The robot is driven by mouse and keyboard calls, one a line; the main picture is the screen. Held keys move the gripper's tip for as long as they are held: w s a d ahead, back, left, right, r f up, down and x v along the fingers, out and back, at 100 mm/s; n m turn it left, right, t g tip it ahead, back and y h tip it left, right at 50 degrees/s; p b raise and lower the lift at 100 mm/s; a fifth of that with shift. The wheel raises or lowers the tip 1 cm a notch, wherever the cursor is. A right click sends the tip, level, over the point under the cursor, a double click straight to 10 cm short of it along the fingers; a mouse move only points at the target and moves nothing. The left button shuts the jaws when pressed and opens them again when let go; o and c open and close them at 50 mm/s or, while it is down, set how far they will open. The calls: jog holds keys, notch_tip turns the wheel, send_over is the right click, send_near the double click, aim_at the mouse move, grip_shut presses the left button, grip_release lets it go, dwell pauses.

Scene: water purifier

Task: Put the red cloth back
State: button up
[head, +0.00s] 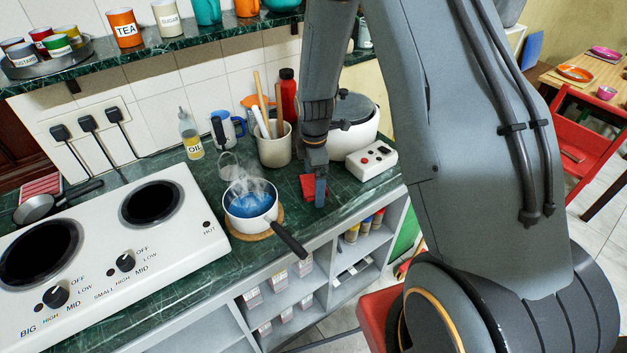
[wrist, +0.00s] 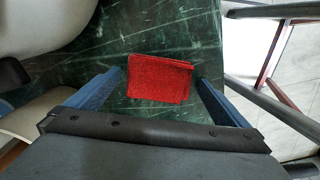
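The red cloth (wrist: 160,79) lies folded in a small square on the green marble counter. In the head view the cloth (head: 308,185) is partly hidden behind my gripper (head: 319,192). In the wrist view my gripper (wrist: 160,95) is open, with its two blue fingers apart on the left and right of the cloth's near part. I cannot tell whether the fingertips touch the counter.
A steaming white pot (head: 250,203) with a dark handle stands left of my gripper. A utensil holder (head: 274,148) and a white rice cooker (head: 352,133) stand behind. A white control box (head: 371,160) is to the right. The counter's front edge is close by.

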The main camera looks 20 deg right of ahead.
notch_tip(320, 180, up, 12)
jog(key=b, duration=0.4)
jog(key=s+r+m+t, duration=0.1)
jog(key=s+r+m, duration=0.2)
jog(key=s+m, duration=1.4)
jog(key=shift+s+a+r, duration=0.15)
jog(key=shift+r, duration=0.05)
jog(key=shift+f+b, duration=0.35)
jog(key=shift+f, duration=0.25)
